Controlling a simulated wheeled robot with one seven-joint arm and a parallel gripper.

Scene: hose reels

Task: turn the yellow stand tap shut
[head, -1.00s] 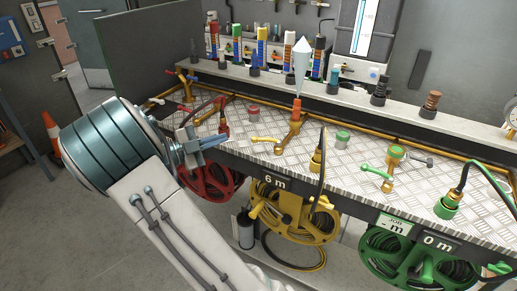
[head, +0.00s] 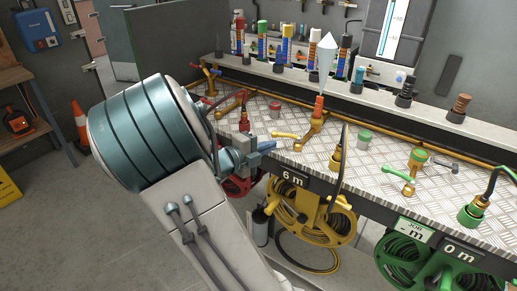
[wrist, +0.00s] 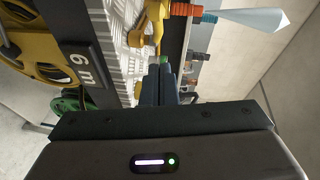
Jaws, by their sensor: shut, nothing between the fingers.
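The yellow stand tap (head: 309,133) stands on the checker-plate bench top, with an orange fitting and a clear pointed cone above it. Its yellow lever (head: 286,136) points left, towards my gripper. My gripper (head: 270,145) is shut and empty at the front edge of the bench, its fingertips just left of the lever's end. I cannot tell whether they touch. In the wrist view, the shut fingers (wrist: 160,80) point towards the bench, and the yellow tap (wrist: 155,12) shows above them with its orange fitting to the right.
A brass hose connector (head: 336,158) with a black hose rises close to the right. A yellow hose reel (head: 312,213) hangs below the bench edge.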

